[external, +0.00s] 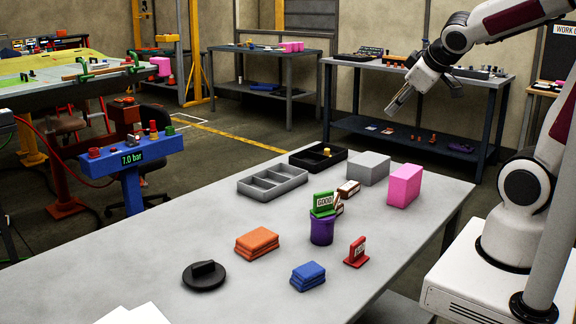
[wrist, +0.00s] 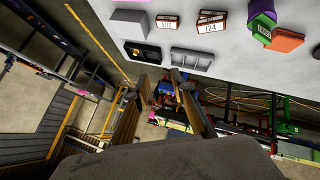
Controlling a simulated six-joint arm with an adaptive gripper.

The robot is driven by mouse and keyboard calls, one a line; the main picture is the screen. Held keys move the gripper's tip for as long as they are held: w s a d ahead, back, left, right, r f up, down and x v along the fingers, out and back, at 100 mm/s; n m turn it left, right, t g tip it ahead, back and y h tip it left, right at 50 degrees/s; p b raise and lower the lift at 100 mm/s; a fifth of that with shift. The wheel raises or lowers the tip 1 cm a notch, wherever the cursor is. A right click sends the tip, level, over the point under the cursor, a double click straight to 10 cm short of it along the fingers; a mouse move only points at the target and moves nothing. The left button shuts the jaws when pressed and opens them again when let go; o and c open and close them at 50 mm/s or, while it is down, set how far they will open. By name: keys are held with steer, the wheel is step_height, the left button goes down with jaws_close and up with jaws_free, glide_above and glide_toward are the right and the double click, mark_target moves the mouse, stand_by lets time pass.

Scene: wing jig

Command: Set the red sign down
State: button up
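My gripper (external: 422,102) is high above and beyond the table's far right part, well away from the sign. Its two fingers are spread apart with nothing between them, as the wrist view also shows (wrist: 157,78).
Pink block (external: 404,186), grey block (external: 368,168) and trays (external: 272,184) are farther back.

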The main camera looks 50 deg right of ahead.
steer(key=s+a+f+m+g+y, duration=0.1)
steer(key=s+a+m+g+y, duration=0.1)
steer(key=s+a, duration=0.8)
steer(key=s+y, duration=0.1)
steer(key=s, duration=0.3)
steer(key=shift+f+y, duration=0.3)
steer(key=shift+f, duration=0.05)
